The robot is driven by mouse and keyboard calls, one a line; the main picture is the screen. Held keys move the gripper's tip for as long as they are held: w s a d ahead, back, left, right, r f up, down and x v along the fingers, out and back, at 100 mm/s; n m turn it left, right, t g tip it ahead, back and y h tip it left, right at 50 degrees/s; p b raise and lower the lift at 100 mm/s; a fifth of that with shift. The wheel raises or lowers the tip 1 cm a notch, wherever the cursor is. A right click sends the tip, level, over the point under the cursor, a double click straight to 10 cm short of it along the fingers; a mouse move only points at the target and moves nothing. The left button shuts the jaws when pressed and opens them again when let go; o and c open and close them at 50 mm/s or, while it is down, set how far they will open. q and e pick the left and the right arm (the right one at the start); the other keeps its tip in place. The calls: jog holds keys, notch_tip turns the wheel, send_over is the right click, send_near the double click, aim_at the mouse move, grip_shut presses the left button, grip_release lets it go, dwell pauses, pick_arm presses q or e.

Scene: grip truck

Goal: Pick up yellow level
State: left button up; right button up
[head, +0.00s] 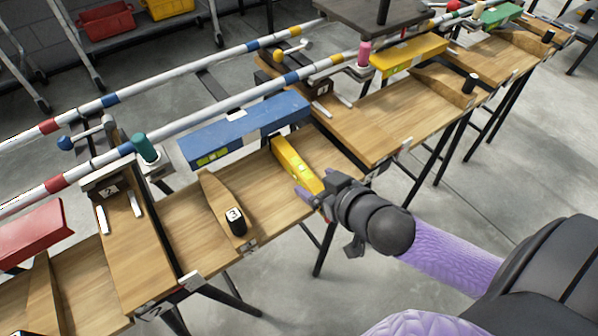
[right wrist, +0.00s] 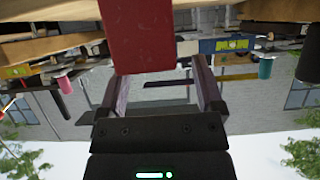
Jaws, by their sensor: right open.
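A yellow level (head: 292,158) lies on the wooden bench, beside the right end of a blue level (head: 243,128). A second yellow level (head: 408,54) lies on the bench farther back. My right gripper (head: 314,194) is at the near end of the closer yellow level, with its fingers apart there; it covers that end, and I cannot tell whether it touches. In the right wrist view my right gripper (right wrist: 160,78) is open, and a red block-like thing (right wrist: 137,35) shows above and between its fingers. My left gripper is not in view.
A wooden wedge with a black knob (head: 236,222) stands left of the closer yellow level. Striped poles (head: 225,105) run behind the benches. A red level (head: 32,232) is at far left, a green level (head: 495,16) at far right. Grey floor lies open in front.

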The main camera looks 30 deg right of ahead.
aim_at(304, 171)
jog(key=b+x, duration=0.1)
jog(key=x, duration=0.1)
jog(key=b+x, duration=0.2)
jog(key=x, duration=0.1)
jog(key=shift+d+r, duration=0.1)
jog(key=shift+d, duration=0.15)
jog(key=shift+w, duration=0.15)
jog(key=shift+r, duration=0.2)
jog(key=shift+c, duration=1.2)
jog(key=c, duration=0.7)
grip_shut()
